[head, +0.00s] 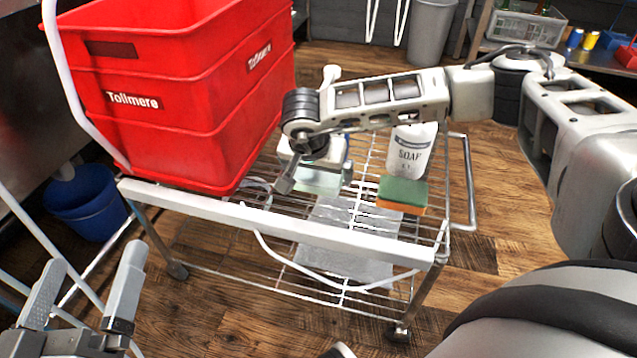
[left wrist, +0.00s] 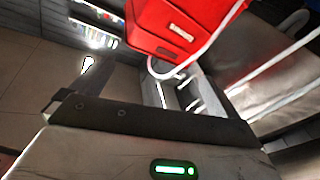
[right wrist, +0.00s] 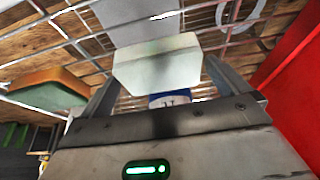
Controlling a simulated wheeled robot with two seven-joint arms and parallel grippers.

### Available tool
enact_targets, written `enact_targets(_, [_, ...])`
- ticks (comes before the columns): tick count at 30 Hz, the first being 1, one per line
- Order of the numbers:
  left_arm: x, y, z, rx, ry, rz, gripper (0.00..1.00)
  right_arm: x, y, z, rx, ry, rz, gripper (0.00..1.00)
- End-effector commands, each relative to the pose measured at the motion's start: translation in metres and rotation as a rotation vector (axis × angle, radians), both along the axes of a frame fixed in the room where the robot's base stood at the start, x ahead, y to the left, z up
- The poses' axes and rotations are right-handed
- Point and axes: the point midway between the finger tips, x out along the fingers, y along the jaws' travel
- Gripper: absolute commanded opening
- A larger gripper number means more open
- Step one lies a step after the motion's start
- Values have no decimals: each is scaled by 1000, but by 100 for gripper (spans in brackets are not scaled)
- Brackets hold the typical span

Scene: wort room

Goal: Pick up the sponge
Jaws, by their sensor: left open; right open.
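The sponge (head: 403,194), green above and orange below, lies on the wire cart's shelf (head: 345,255), in front of the white soap bottle (head: 411,150). It also shows at the left of the right wrist view (right wrist: 48,88), outside the fingers. My right gripper (head: 317,181) is open over the shelf, left of the sponge and apart from it. A pale block (right wrist: 158,66) shows between its fingers in the right wrist view; I cannot tell if they touch it. My left gripper (head: 88,270) is open and empty at lower left, away from the cart.
Stacked red crates (head: 185,100) stand on the cart's left side. The cart's white front rail (head: 280,226) runs before the shelf. A blue bucket (head: 86,205) is on the floor at left. A grey bin (head: 431,30) stands behind. Wooden floor right of the cart is clear.

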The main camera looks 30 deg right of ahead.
Motion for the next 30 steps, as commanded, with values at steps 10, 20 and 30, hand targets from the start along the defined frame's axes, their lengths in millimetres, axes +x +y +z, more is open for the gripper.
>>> enact_targets(10, [2,1,4,15,-43,7,100,2,-2,-5,0,0,1,92])
enact_targets(20, [2,1,4,16,-42,7,100,1,-2,-5,0,0,0,64])
enact_targets(30, [-3,-1,-5,-15,67,-6,100,2,-2,10,1,-1,0,64])
